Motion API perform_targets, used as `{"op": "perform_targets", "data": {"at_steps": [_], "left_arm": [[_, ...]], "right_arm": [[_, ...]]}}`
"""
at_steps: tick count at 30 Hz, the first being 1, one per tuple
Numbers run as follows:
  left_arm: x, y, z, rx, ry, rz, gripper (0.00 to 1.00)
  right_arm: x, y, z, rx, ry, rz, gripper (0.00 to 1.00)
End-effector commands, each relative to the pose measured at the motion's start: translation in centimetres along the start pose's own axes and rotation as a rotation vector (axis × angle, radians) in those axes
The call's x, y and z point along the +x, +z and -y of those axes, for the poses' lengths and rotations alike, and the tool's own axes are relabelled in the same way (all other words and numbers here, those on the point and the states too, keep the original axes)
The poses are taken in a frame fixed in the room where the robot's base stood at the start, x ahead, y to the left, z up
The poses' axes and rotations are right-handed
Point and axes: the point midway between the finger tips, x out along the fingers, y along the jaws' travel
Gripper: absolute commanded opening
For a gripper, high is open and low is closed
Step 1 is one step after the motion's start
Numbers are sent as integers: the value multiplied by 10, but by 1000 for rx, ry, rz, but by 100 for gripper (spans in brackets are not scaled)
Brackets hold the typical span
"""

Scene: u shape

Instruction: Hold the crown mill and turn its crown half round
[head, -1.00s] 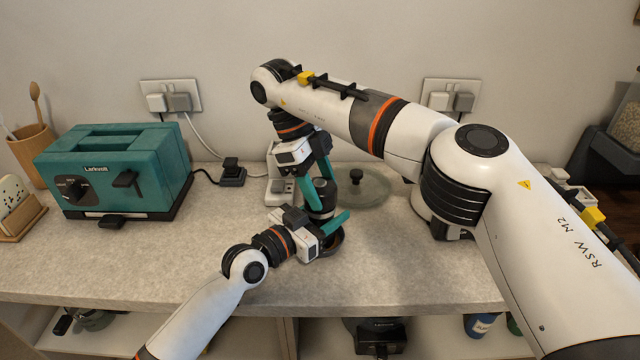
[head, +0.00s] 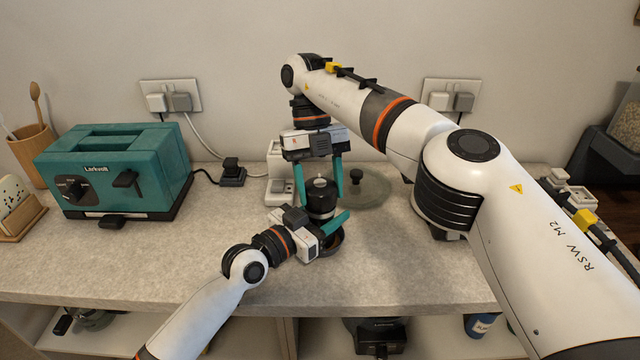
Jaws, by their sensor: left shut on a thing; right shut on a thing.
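The crown mill (head: 321,203) stands upright on the counter, dark with a paler top and a small knob. My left gripper (head: 319,219) reaches in from the lower left and is shut on the mill's lower body, with one teal finger showing in front on the right. My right gripper (head: 320,187) points down from above and is shut on the crown (head: 320,184), one teal finger on its left and one on its right. The fingers hide parts of the mill, and the exact contact spots are hard to see.
A round glass lid (head: 375,192) with a dark knob lies just right of the mill. A small white device (head: 279,182) stands behind left. A dark round dish (head: 333,243) is by the mill's base. A teal toaster (head: 115,170) stands left. The front counter is clear.

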Motion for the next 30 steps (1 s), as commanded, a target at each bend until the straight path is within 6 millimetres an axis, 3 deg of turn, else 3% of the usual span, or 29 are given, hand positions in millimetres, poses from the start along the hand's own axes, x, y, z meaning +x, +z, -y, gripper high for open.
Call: {"op": "perform_targets", "data": {"at_steps": [22,23,24,27,30], "left_arm": [[0,1,4,-1,-7,3,14],[0,1,4,-1,-7,3,14],[0,1,4,-1,-7,3,14],[0,1,3,-1,-5,3,14],[0,1,2,-1,-4,3,14]], "right_arm": [[-1,-2,-2,88,-35,-8,32],[-1,-2,-2,88,-35,-8,57],[-1,-1,-2,88,-35,-8,64],[-1,-1,-1,86,-35,-6,76],[0,-1,-1,85,-34,-4,76]]}}
